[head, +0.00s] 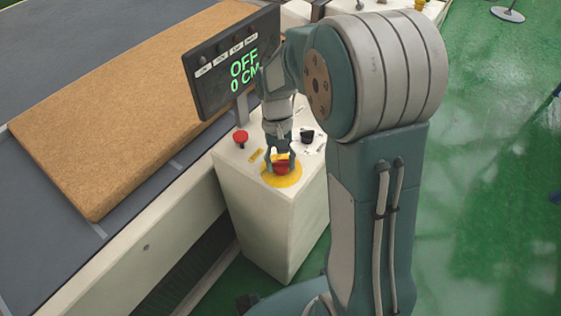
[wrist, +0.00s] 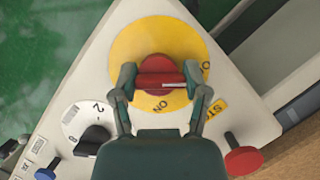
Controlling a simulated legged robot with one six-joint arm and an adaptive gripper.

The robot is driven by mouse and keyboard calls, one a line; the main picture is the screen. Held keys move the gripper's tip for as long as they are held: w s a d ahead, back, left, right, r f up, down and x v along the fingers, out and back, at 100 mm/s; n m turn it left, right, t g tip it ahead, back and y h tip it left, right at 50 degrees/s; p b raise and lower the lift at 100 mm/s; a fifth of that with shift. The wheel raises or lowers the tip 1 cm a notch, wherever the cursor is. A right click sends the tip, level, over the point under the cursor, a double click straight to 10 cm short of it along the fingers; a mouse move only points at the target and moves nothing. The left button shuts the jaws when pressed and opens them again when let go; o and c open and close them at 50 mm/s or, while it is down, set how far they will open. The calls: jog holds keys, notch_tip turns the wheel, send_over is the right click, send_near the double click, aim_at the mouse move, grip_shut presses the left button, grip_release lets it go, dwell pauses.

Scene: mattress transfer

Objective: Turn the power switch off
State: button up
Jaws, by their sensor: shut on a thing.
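The power switch is a red rotary knob (head: 282,168) on a yellow round plate (head: 295,177), on top of a white control pedestal (head: 262,225). In the wrist view the red knob (wrist: 160,72) sits at the middle of the yellow plate (wrist: 135,40), which carries "ON" lettering and other partly hidden letters. My gripper (head: 281,160) reaches down from above. Its two fingers are shut on the red knob's grip bar from both sides, as the wrist view shows (wrist: 160,80). The display (head: 232,65) above the pedestal reads "OFF" and "0 CM".
A red mushroom button (head: 240,137) and a black dial (head: 307,136) share the pedestal top, both close to my gripper. A brown mattress (head: 130,105) lies on the grey conveyor (head: 30,270) at the left. Green floor (head: 490,200) is open at the right.

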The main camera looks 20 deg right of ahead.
jog(key=o, duration=1.2)
jog(key=shift+w+a, duration=0.1)
jog(key=shift+c, duration=0.2)
jog(key=v, duration=1.2)
jog(key=s+r+t, duration=0.2)
jog(key=s+t, duration=0.3)
jog(key=s, duration=0.4)
jog(key=s+r+n+t, duration=0.1)
jog(key=s+r+t, duration=0.1)
jog(key=s+t, duration=0.3)
jog(key=s, duration=0.4)
jog(key=shift+s+a+r+n+h, duration=0.15)
jog(key=shift+s+r+n+h, duration=0.15)
jog(key=shift+s, duration=0.1)
